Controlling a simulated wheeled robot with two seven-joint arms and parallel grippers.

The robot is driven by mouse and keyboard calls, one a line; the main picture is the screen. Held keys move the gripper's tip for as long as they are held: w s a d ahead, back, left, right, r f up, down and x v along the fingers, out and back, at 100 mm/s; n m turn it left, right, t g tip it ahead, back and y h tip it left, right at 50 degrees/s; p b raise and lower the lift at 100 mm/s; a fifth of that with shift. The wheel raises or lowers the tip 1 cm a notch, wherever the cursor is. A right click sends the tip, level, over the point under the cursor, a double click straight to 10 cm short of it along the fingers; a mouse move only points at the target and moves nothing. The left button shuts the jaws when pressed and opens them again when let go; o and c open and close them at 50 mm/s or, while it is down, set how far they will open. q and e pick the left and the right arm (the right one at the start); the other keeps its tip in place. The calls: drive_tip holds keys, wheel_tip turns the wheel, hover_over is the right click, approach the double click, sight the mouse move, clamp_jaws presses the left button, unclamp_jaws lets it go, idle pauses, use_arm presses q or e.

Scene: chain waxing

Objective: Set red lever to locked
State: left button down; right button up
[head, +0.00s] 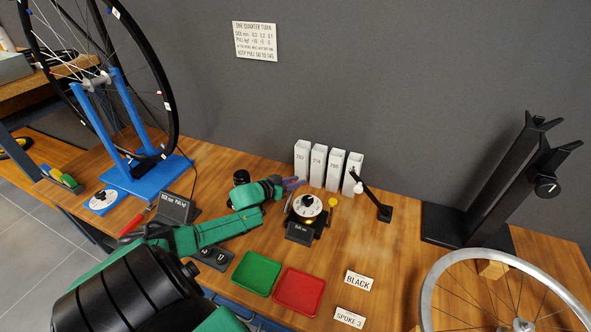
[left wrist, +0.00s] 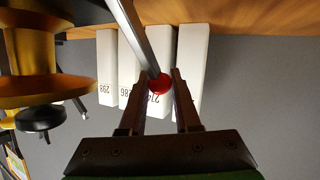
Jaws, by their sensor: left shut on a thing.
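The red lever's round knob (left wrist: 160,84) sits between my left gripper's fingertips (left wrist: 160,88) in the left wrist view, at the end of a grey metal rod. My left gripper (head: 296,183) is shut on the knob. In the head view the gripper reaches in from the left, beside the round white dial device (head: 307,206) and in front of the white boxes. The red knob cannot be made out in the head view; the gripper seems to cover it. My right gripper is not in view.
Numbered white boxes (head: 317,165) stand close behind the gripper. A black angled stand (head: 383,211) is to the right. A green tray (head: 257,273) and a red tray (head: 298,291) lie in front. A blue wheel stand (head: 150,179) is at left; a spoked wheel (head: 432,290) is at right.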

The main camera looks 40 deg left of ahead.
use_arm(q)
drive_tip(key=shift+a, duration=0.1)
drive_tip(key=c, duration=0.7)
unclamp_jaws()
drive_tip(key=shift+f, duration=0.15)
drive_tip(key=shift+s+r+p, duration=0.25)
drive_tip(key=shift+s+p, duration=0.15)
drive_tip(key=shift+s, duration=0.05)
drive_tip(key=p+v, duration=0.5)
drive_tip(key=v, duration=0.8)
drive_tip(key=shift+s+a+r, duration=0.1)
drive_tip(key=shift+s, duration=0.15)
